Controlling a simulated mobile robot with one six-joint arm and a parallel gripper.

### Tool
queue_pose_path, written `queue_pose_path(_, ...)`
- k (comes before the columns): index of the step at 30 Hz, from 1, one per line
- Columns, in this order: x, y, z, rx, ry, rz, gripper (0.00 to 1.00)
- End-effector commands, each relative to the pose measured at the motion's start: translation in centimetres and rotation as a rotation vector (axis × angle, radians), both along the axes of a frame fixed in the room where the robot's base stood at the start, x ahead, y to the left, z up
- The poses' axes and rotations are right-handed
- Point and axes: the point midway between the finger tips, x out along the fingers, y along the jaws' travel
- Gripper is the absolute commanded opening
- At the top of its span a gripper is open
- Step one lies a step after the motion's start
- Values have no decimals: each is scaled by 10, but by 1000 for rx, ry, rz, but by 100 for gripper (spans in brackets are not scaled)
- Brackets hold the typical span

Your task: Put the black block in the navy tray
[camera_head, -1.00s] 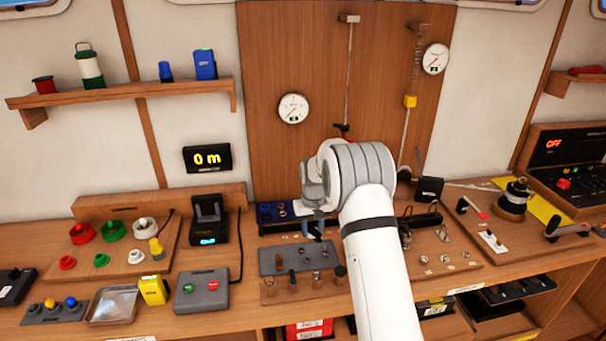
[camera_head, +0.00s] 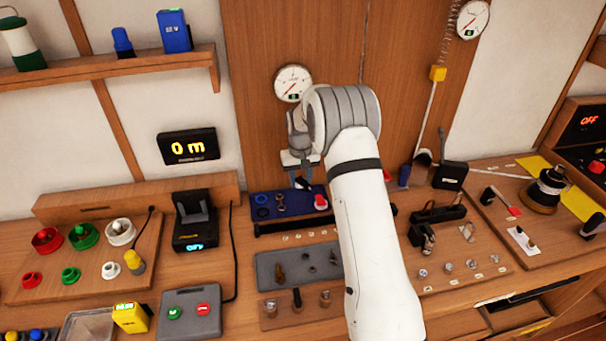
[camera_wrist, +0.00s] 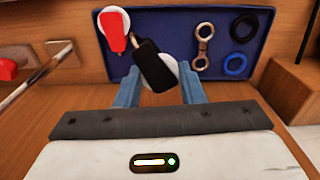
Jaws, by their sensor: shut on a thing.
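The navy tray (camera_head: 283,213) lies at the back of the bench; in the wrist view (camera_wrist: 215,72) it fills the upper middle. My gripper (camera_head: 303,176) is above the right part of the tray. In the wrist view, the black block (camera_wrist: 155,66) sits between the blue fingertips of my gripper (camera_wrist: 159,90), tilted, with a small metal end at its upper left. The gripper is shut on it. The block appears over the tray; its exact height is hard to tell. In the head view it is a small dark shape below the fingers.
The tray also holds a red piece (camera_wrist: 114,36) on a white disc, a shackle-like metal part (camera_wrist: 203,46) and dark and blue rings (camera_wrist: 236,64). A grey tray (camera_head: 298,264) with small parts lies in front. A black holder (camera_head: 194,222) stands to the left.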

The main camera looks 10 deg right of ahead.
Motion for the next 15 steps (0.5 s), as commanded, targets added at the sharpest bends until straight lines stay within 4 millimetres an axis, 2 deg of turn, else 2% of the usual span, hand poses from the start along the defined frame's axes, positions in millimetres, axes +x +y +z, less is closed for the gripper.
queue_pose_path(15, 0, -8, -51, 0, 2, -12, 0)
